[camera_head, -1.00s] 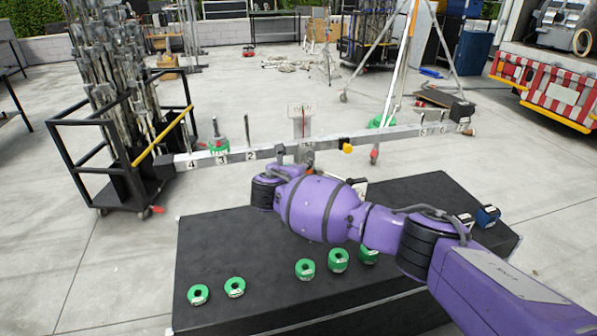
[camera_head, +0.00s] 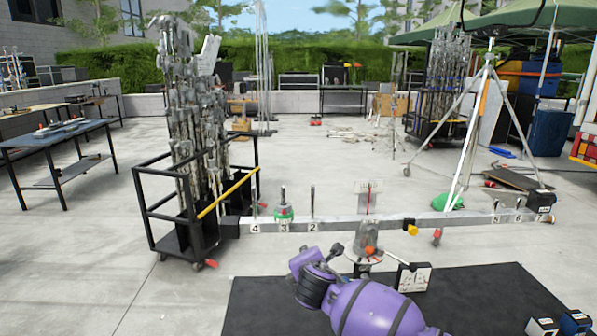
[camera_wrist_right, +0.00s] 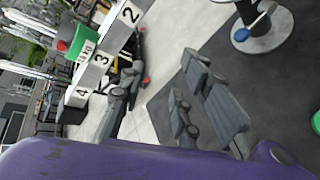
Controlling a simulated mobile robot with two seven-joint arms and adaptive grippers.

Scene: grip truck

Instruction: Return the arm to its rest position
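My right arm (camera_head: 375,310), purple with dark joint bands, reaches in from the bottom of the head view over the black table. Its gripper is mostly hidden behind the wrist in that view. In the right wrist view my right gripper (camera_wrist_right: 163,68) has its grey fingers spread apart with nothing between them. The long numbered balance beam (camera_head: 360,223) lies beyond the arm, on a central stand. My left gripper is not in view.
The black table (camera_head: 460,300) fills the bottom right, with blue-and-white boxes (camera_head: 577,322) at its corner. A black cart (camera_head: 205,215) of metal stands is left of the beam. A tripod (camera_head: 487,100) stands behind its right end. Open concrete floor lies at left.

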